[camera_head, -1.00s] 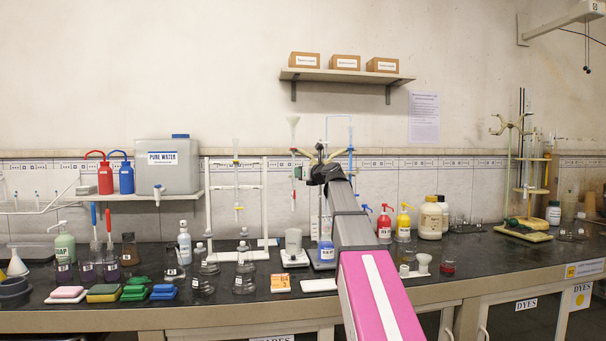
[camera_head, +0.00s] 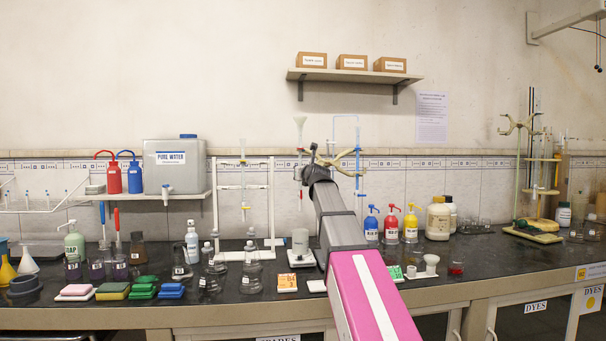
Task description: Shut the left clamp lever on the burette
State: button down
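A brass-coloured burette clamp (camera_head: 346,156) spreads to both sides behind the end of my arm. A burette with a white funnel top (camera_head: 299,124) stands upright at its left side, and a blue-tipped tube (camera_head: 357,160) stands at its right. The left clamp lever is too small and too covered to make out. My gripper (camera_head: 314,158) is at the dark end of my arm, in front of the left part of the clamp. Its fingers are not clear, and whether it touches the lever cannot be told.
A beaker (camera_head: 300,241) stands below the left burette on a white plate. Blue (camera_head: 371,223), red (camera_head: 391,224) and yellow (camera_head: 410,223) bottles stand right of my arm. A white stand (camera_head: 271,200) and several flasks are to the left. Boxes on a wall shelf (camera_head: 350,75) sit higher up.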

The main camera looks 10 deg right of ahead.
jog(key=shift+w, duration=0.1)
dwell(0.4)
jog(key=c, duration=1.2)
grip_release()
jog(key=shift+o, duration=0.2)
jog(key=s+d, duration=0.1)
jog(key=s, duration=0.9)
jog(key=shift+s+d, duration=0.35)
